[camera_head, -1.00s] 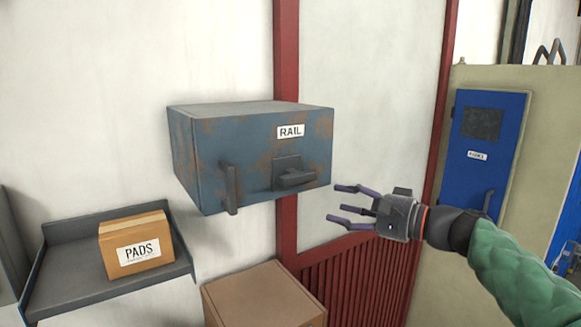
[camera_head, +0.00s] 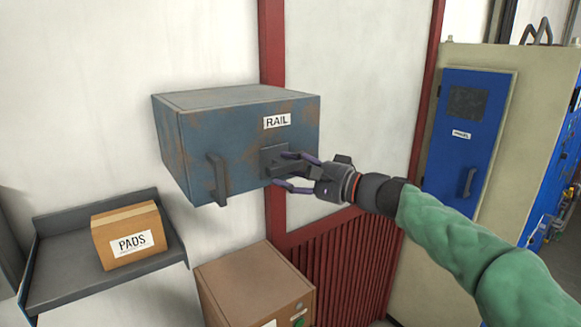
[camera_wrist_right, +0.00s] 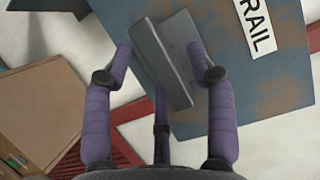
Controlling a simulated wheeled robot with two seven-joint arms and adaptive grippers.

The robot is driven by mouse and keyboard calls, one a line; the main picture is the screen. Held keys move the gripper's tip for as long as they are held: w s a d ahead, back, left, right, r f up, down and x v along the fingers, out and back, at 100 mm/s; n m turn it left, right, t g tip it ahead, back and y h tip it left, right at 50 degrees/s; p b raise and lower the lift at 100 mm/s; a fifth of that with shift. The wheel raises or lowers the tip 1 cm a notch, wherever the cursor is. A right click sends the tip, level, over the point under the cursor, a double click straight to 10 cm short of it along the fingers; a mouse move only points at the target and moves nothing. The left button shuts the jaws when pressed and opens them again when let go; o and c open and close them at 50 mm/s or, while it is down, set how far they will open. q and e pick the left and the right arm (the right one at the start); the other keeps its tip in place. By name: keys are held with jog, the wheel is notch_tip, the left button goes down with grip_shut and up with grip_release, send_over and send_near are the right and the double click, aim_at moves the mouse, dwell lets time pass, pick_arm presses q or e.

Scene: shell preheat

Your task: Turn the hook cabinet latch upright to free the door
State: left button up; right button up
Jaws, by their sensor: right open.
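The hook cabinet is a blue-grey, rust-marked wall box (camera_head: 200,135) labelled RAIL, with its door closed. Its latch (camera_head: 272,158) is a dark plate with a bar on the right of the front. In the right wrist view the latch bar (camera_wrist_right: 161,62) runs roughly along the label's line of text, so it lies about level. My right gripper (camera_head: 281,170) is open at the latch, and its purple fingers (camera_wrist_right: 160,48) stand on both sides of the bar. I cannot tell if they touch it. In the head view the fingers partly hide the bar. My left gripper is out of view.
A dark vertical door handle (camera_head: 217,180) sticks out left of the latch. A PADS box (camera_head: 128,238) sits on a grey shelf (camera_head: 60,282) at lower left. A brown box (camera_head: 250,280) stands below the cabinet. A beige machine with a blue door (camera_head: 460,130) stands at right.

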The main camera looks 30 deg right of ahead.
jog(key=shift+w+a, duration=0.1)
jog(key=shift+w, duration=0.05)
grip_shut()
